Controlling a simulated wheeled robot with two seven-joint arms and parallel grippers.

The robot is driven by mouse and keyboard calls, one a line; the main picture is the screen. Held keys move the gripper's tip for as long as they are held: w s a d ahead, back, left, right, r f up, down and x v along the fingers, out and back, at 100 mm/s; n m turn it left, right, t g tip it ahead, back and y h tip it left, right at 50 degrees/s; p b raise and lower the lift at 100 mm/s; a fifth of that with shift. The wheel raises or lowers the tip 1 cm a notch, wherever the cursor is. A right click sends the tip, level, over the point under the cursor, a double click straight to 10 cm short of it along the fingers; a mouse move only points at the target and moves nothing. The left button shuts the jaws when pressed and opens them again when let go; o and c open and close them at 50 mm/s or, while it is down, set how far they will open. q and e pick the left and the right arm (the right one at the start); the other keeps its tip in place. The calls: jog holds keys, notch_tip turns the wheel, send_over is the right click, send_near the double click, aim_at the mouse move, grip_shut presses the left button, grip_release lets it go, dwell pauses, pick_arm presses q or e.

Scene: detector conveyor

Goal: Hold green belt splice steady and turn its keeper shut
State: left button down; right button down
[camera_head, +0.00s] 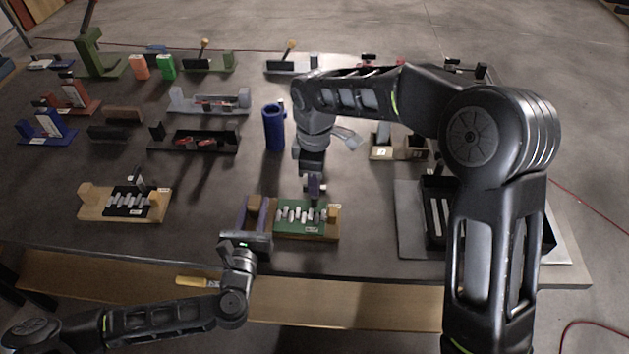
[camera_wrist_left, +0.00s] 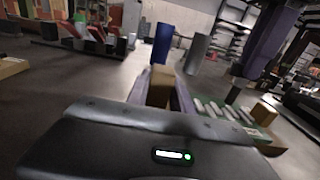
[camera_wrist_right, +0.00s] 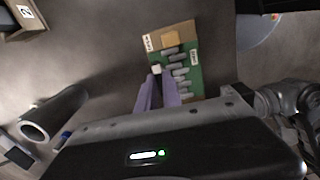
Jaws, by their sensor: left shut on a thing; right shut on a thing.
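The green belt splice (camera_head: 292,232) is a green plate on a wooden base with a row of grey lacing pieces, at the front middle of the table. It also shows in the left wrist view (camera_wrist_left: 238,113) and right wrist view (camera_wrist_right: 195,75). My left gripper (camera_head: 257,207) is shut on the wooden block (camera_wrist_left: 162,75) at the left end of its base. My right gripper (camera_head: 315,198) points down from above, its purple fingers shut at the keeper (camera_wrist_right: 156,69), whose small pale tip shows between them. The fingers hide most of the keeper, so its angle cannot be told.
A similar splice with a black plate (camera_head: 128,202) lies to the left. A blue cylinder (camera_head: 273,128) stands behind the green splice. A black tray (camera_head: 433,249) on a grey plate lies to the right. A yellow-handled tool (camera_head: 192,282) lies at the front edge.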

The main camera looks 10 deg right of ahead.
jog(key=m, duration=0.4)
jog(key=shift+m, duration=2.1)
jog(key=c, duration=1.5)
grip_release()
notch_tip(320, 180, up, 12)
